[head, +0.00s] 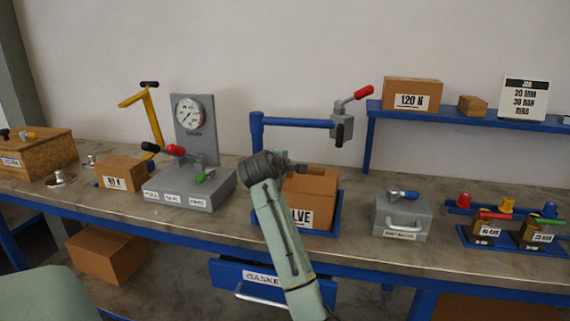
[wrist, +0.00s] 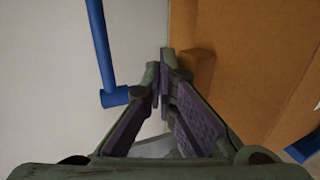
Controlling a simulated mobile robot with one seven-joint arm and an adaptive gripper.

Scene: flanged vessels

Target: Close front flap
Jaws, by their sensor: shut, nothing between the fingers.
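A brown cardboard box (head: 318,187) with a label ending in "LVE" stands in a blue holder (head: 337,222) on the bench. My arm covers its left part. My gripper (head: 300,168) is at the box's upper edge. In the wrist view my gripper (wrist: 163,78) is shut with nothing between its fingers. The box (wrist: 250,60) fills the right side of that view. A small brown piece (wrist: 196,66) juts from it close beside the fingertips; I cannot tell whether it is the front flap or whether they touch.
A blue post with a crossbar (head: 290,122) and a red-handled clamp (head: 345,115) rises behind the box. A grey gauge stand (head: 190,190) is to the left, a grey case (head: 403,218) to the right. A blue shelf (head: 470,115) hangs at right. An open drawer (head: 250,275) sits below.

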